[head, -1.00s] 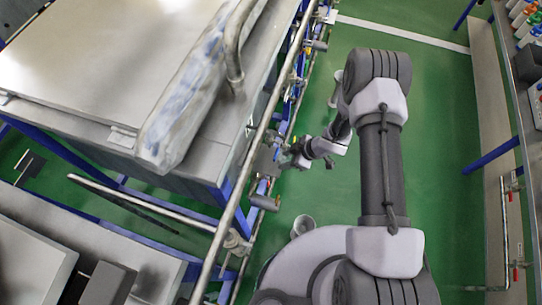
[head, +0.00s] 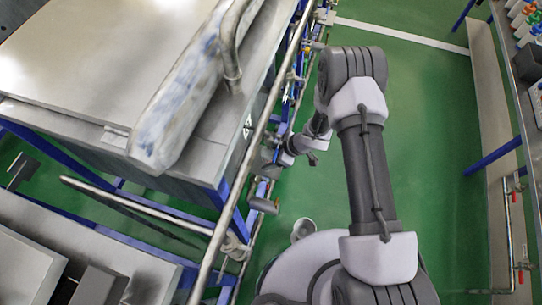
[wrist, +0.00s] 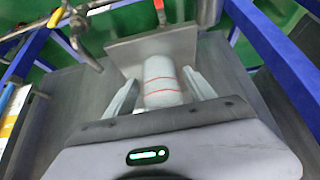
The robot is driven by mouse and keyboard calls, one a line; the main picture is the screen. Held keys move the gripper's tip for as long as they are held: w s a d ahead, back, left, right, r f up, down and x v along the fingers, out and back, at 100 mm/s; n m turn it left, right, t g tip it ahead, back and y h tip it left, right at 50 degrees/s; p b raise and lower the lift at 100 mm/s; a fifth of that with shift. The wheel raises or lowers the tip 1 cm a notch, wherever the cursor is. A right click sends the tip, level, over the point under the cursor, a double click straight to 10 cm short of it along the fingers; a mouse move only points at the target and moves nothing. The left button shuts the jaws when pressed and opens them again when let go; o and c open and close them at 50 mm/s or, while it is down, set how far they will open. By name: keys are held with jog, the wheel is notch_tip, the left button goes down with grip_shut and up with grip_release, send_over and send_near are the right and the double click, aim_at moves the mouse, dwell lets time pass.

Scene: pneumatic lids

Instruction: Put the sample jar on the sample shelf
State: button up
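The sample jar (wrist: 162,82) seems to be the whitish cylinder with thin red lines in the wrist view. It lies between the two pale fingers of my gripper (wrist: 160,84), one on each side. The fingers are about a jar's width apart. Whether they press on the jar or leave a small gap cannot be told. A flat grey plate (wrist: 120,52) shows just beyond the jar. In the head view my arm's far end is by the pipe rail, and fingers and jar cannot be made out there. I cannot identify the sample shelf with certainty.
A long pipe rail (head: 262,125) runs beside my arm. Green floor (head: 435,150) is clear to the right, up to a bench (head: 512,75) with coloured bottles. Blue bars (wrist: 275,50) flank the wrist view.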

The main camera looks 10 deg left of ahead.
jog(key=shift+r, duration=0.25)
jog(key=w+p+v, duration=0.1)
jog(key=p+v, duration=0.4)
jog(key=v, duration=0.7)
jog(key=w+d+r+m+t+h, duration=0.2)
jog(key=w+d+r, duration=0.15)
jog(key=r, duration=0.25)
jog(key=w+d+r+m+t+h, duration=0.1)
jog(key=w+d+r+m+t, duration=0.15)
jog(key=w+r, duration=0.35)
jog(key=s+d+r+m+t+h, duration=0.1)
jog(key=s+d+r+m+h, duration=0.15)
jog(key=d+r, duration=0.45)
jog(key=s+d+r+m+t+h, duration=0.1)
jog(key=d+r+m+h, duration=0.2)
jog(key=r, duration=0.9)
jog(key=s+d+r+m+g, duration=0.1)
jog(key=s+r+m, duration=0.7)
jog(key=s, duration=0.5)
jog(key=s+a+r+m+y, duration=0.1)
jog(key=s+a+y, duration=0.1)
jog(key=s, duration=0.4)
jog(key=s+a+r+m+y, duration=0.1)
jog(key=s+a+r+y, duration=0.1)
jog(key=s, duration=0.4)
jog(key=shift+a+m+g, duration=0.35)
jog(key=shift+a+m, duration=0.05)
jog(key=shift+a, duration=0.5)
